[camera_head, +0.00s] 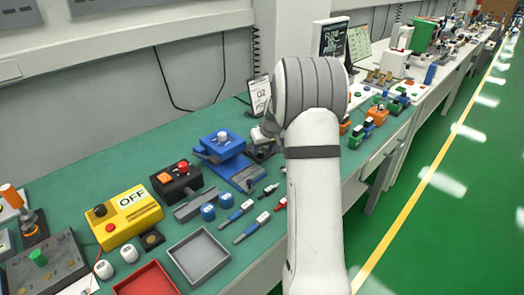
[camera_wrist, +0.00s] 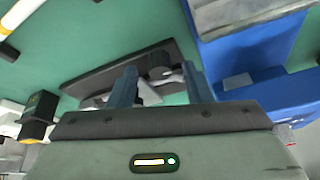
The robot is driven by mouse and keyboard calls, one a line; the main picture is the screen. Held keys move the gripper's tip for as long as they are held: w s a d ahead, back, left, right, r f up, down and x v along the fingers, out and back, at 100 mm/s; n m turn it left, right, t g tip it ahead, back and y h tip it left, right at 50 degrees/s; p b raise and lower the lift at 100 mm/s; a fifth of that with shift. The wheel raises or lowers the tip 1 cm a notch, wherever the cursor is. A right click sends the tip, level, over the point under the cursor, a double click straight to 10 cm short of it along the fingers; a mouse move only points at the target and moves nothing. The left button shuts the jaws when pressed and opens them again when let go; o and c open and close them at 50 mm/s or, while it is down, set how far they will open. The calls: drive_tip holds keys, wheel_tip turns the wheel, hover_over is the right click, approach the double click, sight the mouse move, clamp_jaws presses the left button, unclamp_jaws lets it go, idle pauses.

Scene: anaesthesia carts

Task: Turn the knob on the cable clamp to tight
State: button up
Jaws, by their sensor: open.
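What looks like the cable clamp is a dark, long base (camera_wrist: 90,85) with a dark knob-like part (camera_wrist: 157,62) and pale grey pieces, on the green bench in the wrist view. My gripper (camera_wrist: 160,80) is open, its two blue-grey fingers on either side of the knob-like part. I cannot tell whether they touch it. The knob's setting and any marking are not readable. In the head view a small dark and grey device (camera_head: 262,152) sits beside my arm, partly hidden; my fingertips are hidden there too.
A blue fixture (camera_head: 222,146) stands close on the left, and it fills the upper right of the wrist view (camera_wrist: 255,60). A yellow OFF box (camera_head: 127,214), a grey tray (camera_head: 198,257) and a red tray (camera_head: 150,282) lie further left. A sign (camera_head: 260,95) stands behind.

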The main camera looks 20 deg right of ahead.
drive_tip(key=shift+w+f, duration=0.2)
drive_tip(key=shift+f, duration=0.25)
drive_tip(key=shift+c, duration=0.3)
